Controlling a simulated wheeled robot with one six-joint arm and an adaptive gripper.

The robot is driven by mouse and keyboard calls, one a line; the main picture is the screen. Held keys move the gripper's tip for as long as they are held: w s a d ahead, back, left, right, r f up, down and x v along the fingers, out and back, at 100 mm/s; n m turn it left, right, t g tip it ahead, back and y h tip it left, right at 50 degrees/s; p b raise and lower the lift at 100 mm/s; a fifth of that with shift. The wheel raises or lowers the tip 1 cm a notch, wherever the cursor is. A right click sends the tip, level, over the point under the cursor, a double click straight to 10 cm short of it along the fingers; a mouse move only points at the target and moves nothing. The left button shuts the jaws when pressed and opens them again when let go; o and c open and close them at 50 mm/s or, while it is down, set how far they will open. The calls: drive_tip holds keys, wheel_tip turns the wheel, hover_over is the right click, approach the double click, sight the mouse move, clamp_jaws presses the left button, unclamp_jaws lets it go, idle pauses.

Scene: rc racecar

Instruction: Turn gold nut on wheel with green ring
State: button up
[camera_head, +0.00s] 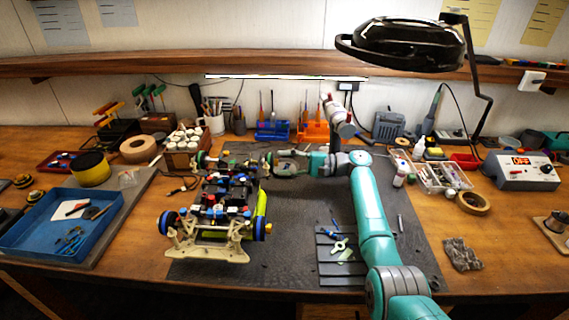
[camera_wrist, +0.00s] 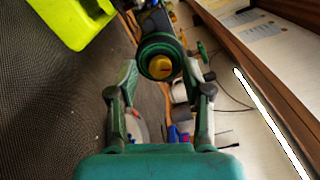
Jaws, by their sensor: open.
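The RC racecar (camera_head: 215,205) stands on the dark mat, wheels showing at its corners. The wheel with the green ring (camera_wrist: 146,48) faces my wrist camera, with the gold nut (camera_wrist: 160,67) at its centre. In the head view this looks to be the far right wheel (camera_head: 268,160), small there. My gripper (camera_wrist: 160,75) is open, one finger on each side of the wheel's near edge, the nut between and beyond the fingertips. Contact with the nut cannot be told. In the head view my gripper (camera_head: 285,154) is just right of that wheel.
A yellow-green body panel (camera_wrist: 78,20) is at upper left in the wrist view. Screwdriver racks, blue (camera_head: 272,131) and orange (camera_head: 312,132), stand behind the mat. A blue tray (camera_head: 60,255) is at left. The mat's front right holds a dark ridged plate (camera_head: 340,270) with small tools.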

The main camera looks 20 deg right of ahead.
drive_tip(key=shift+a, duration=0.15)
clamp_jaws()
drive_tip(key=shift+n, duration=2.5)
unclamp_jaws()
